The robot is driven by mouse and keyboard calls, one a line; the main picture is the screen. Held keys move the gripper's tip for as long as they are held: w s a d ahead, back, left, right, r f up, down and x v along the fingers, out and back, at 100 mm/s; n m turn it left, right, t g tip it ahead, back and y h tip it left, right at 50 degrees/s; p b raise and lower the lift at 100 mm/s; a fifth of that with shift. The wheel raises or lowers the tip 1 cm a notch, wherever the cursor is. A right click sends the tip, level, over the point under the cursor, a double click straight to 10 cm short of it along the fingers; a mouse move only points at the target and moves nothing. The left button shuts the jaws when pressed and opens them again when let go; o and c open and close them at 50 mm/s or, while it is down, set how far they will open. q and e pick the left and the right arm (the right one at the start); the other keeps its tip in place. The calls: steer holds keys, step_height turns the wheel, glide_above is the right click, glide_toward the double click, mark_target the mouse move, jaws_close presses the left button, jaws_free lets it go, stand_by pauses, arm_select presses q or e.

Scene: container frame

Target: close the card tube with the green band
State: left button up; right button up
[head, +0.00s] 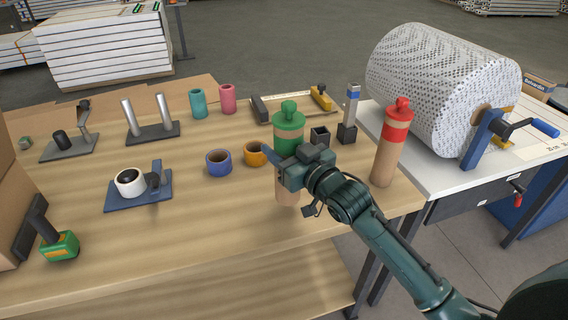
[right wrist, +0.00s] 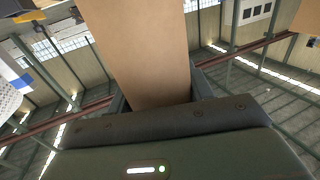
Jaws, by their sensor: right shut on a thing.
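The card tube with the green band (head: 287,190) stands upright near the table's front edge, right of the middle in the head view. A green knobbed cap (head: 289,117) is at its top, above the green band; I cannot tell whether it is fully seated. My right gripper (head: 283,162) is shut on the tube's body below the band. In the right wrist view the plain brown tube wall (right wrist: 148,50) sits between the fingers, and the cap is out of sight. The gripper hides part of the tube's middle. I cannot tell whether its base touches the table. My left gripper is not in view.
A red-banded card tube (head: 387,158) with a red cap stands to the right. Blue (head: 218,162) and orange (head: 255,153) rings and a black square holder (head: 320,136) are close by. A bubble-wrap roll (head: 440,85) is at right. The table's front left middle is clear.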

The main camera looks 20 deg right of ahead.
steer(key=shift+r, duration=0.15)
steer(key=shift+f, duration=1.9)
steer(key=shift+f, duration=0.2)
steer(key=o, duration=1.4)
